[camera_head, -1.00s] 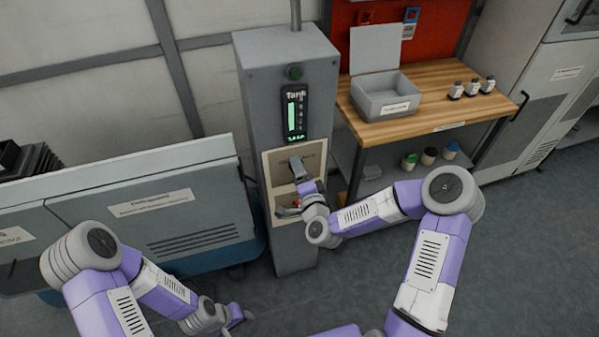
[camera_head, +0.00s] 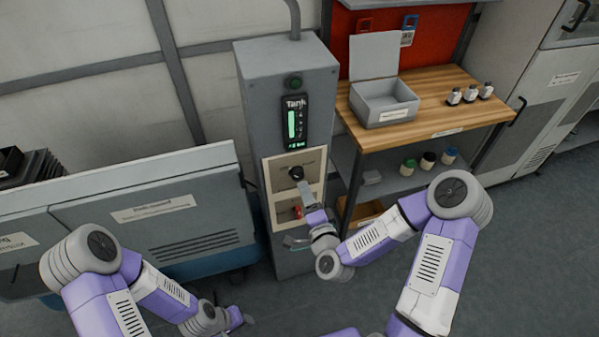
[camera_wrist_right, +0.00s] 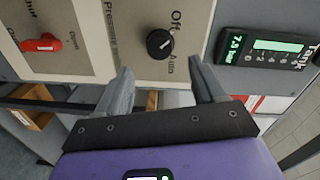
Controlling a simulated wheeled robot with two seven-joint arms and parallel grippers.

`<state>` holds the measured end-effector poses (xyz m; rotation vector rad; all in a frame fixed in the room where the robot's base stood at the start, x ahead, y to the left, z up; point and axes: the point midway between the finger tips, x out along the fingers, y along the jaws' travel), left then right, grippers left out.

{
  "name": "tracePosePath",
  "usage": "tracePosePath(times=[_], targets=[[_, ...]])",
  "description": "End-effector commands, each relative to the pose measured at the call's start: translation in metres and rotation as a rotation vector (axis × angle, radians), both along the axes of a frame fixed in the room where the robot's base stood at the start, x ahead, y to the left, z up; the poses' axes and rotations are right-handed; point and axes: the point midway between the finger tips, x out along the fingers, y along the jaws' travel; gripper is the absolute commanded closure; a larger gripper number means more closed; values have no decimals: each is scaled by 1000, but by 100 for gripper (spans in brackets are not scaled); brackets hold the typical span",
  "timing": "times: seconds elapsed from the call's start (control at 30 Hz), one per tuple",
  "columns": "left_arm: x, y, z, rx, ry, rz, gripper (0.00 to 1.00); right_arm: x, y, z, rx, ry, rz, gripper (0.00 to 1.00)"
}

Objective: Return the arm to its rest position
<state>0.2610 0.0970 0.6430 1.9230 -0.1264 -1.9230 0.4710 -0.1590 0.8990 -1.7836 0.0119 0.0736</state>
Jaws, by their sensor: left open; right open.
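My right gripper (camera_head: 307,192) is in front of the grey tank cabinet (camera_head: 262,100). In the right wrist view, the right gripper (camera_wrist_right: 160,88) is open with nothing between its fingers. The black knob (camera_wrist_right: 160,43) sits beyond the fingertips, apart from them, between the labels "Off" and "Auto". The knob (camera_head: 296,173) also shows in the head view, just above the gripper. A red valve handle (camera_wrist_right: 42,44) is on the panel, partly hidden by my arm in the head view. My left gripper (camera_head: 243,318) is open, low at the lower left, away from everything.
A lit tank display (camera_head: 294,122) is above the panel. A wooden workbench (camera_head: 430,100) to the right holds an open grey box (camera_head: 385,103) and several small bottles. A grey cabinet (camera_head: 140,215) stands at the left. Floor is free on the right.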

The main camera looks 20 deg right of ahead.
Motion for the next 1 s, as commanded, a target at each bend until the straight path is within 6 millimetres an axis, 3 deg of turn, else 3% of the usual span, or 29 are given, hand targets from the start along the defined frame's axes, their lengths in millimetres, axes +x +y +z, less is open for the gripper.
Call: tracePosePath(times=[0.17,0.27,0.37,0.43,0.6,0.7,0.83,1.0], targets=[[0,0,0,0,0,0,57,0,0,0,-1,1,2,31],[0,0,0,0,0,0,57,-1,7,-11,-25,40,30,31],[0,0,0,0,0,0,57,-7,24,-44,-97,154,119,31],[0,0,0,0,0,0,57,-20,41,-80,-175,278,221,31],[0,0,0,0,0,0,57,-80,71,-173,-387,617,534,31],[0,0,0,0,0,0,57,-124,75,-213,-482,792,716,31],[0,0,0,0,0,0,57,-173,70,-242,-558,963,901,31],[0,0,0,0,0,0,57,-205,63,-254,-596,1071,1025,31]])
